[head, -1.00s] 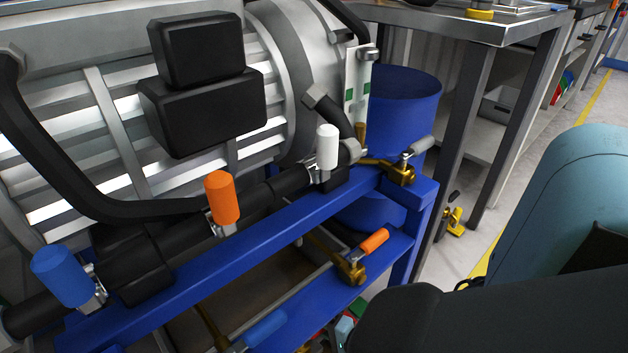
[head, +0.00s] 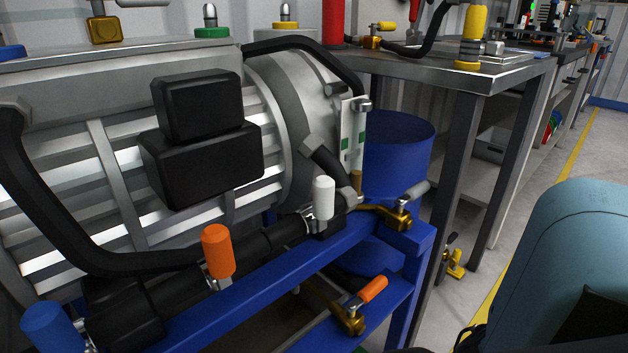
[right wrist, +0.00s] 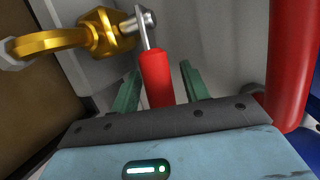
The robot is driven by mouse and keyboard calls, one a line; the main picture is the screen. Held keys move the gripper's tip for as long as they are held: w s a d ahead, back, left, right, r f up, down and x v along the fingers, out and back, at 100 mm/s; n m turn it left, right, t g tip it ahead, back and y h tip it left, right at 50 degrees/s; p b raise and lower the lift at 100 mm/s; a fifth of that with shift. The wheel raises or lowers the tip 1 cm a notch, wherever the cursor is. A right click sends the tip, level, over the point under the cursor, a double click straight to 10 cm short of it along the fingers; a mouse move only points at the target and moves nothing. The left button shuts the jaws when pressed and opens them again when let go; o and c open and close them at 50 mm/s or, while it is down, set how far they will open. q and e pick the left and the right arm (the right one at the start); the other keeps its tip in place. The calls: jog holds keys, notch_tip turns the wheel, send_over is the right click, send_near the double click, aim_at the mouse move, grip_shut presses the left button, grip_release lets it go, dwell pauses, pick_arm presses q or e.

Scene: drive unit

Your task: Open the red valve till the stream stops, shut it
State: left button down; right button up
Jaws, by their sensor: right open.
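The red valve shows in the right wrist view as a red handle (right wrist: 157,80) on a metal stem, joined to a brass valve body (right wrist: 103,34). My right gripper (right wrist: 160,72) is open, with its two green fingers on either side of the red handle. Gaps show between the handle and both fingers. The handle's lower end is hidden behind the gripper's dark edge. No stream is visible in either view. The red handle cannot be made out in the head view, where only part of my right arm (head: 565,250) shows. My left gripper is not in view.
A thick red cylinder (right wrist: 291,60) stands close to the right of my right gripper. The head view shows the drive unit with orange (head: 218,252), white (head: 323,197) and blue (head: 50,327) handles on a blue frame (head: 265,292). A metal table (head: 450,72) stands behind.

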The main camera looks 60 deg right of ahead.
jog(key=p+v, duration=0.2)
jog(key=v, duration=0.5)
jog(key=shift+s, duration=0.25)
jog(key=shift+r, duration=0.1)
